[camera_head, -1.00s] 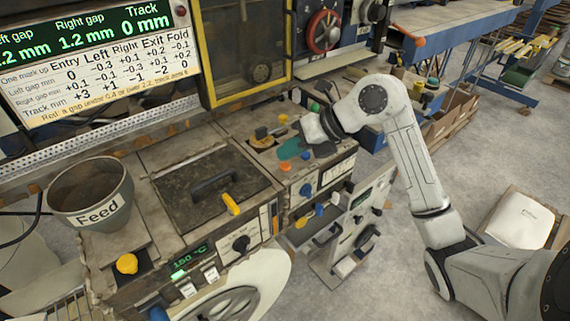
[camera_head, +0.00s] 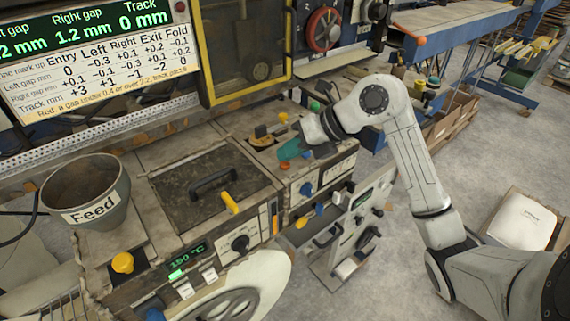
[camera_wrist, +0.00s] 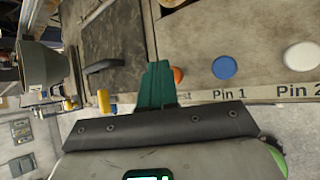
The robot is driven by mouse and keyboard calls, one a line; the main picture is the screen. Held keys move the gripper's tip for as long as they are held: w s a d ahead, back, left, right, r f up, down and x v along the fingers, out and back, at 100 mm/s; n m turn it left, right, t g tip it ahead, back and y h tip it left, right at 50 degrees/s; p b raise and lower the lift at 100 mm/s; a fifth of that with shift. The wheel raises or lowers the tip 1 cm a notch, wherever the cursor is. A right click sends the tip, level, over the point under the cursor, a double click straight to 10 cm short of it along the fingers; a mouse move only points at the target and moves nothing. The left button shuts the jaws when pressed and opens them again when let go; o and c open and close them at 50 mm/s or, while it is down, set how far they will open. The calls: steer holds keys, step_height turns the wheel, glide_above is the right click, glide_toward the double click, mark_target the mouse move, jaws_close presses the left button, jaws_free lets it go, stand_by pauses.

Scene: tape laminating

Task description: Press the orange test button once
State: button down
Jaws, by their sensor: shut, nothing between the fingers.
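The orange test button (camera_wrist: 178,75) shows in the wrist view on the grey machine top, just right of my fingertips. In the head view the orange button (camera_head: 284,164) is a small spot just below my fingers. My gripper (camera_wrist: 158,66) has teal fingers shut together and empty. In the head view my gripper (camera_head: 286,151) reaches over the right-hand panel of the machine. I cannot tell whether the fingertips touch the button.
A blue Pin 1 button (camera_wrist: 224,67) and a white Pin 2 button (camera_wrist: 301,57) sit to the right of the orange one. The Feed pot (camera_head: 88,190) stands farther left.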

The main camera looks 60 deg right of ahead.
mark_target(290, 166)
steer(key=shift+f+b, duration=0.6)
steer(key=shift+b, duration=0.15)
stand_by(0.8)
steer(key=shift+r, duration=0.2)
steer(key=shift+r+p, duration=0.5)
steer(key=shift+r, duration=0.3)
steer(key=shift+r+p, duration=1.45)
steer(key=shift+r, duration=1.1)
